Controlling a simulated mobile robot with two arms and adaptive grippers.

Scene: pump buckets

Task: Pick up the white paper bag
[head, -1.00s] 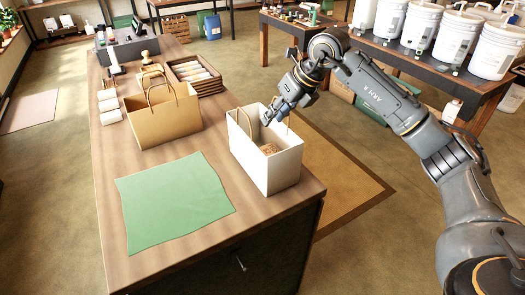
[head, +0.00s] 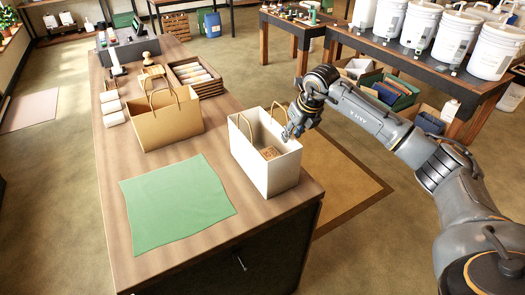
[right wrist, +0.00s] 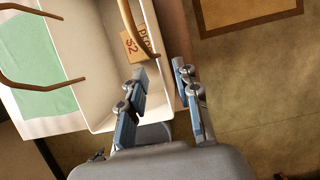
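The white paper bag (head: 262,165) stands upright and open-topped near the right edge of the wooden counter, with tan loop handles and a small tan box (head: 270,153) inside. In the head view my right gripper (head: 289,135) is at the bag's right rim, by a handle. In the right wrist view the gripper (right wrist: 160,68) is open, its two fingers apart, with the bag's side wall and a tan handle (right wrist: 130,30) around the gap between the tips. Whether the fingers touch the bag, I cannot tell. My left gripper is not in view.
A brown paper bag (head: 165,120) and a green cloth (head: 178,202) are left of the white bag on the counter (head: 245,222). A wooden tray (head: 198,72) of rolled items is behind. White buckets (head: 455,38) stand on a table at the right. Open floor lies right of the counter.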

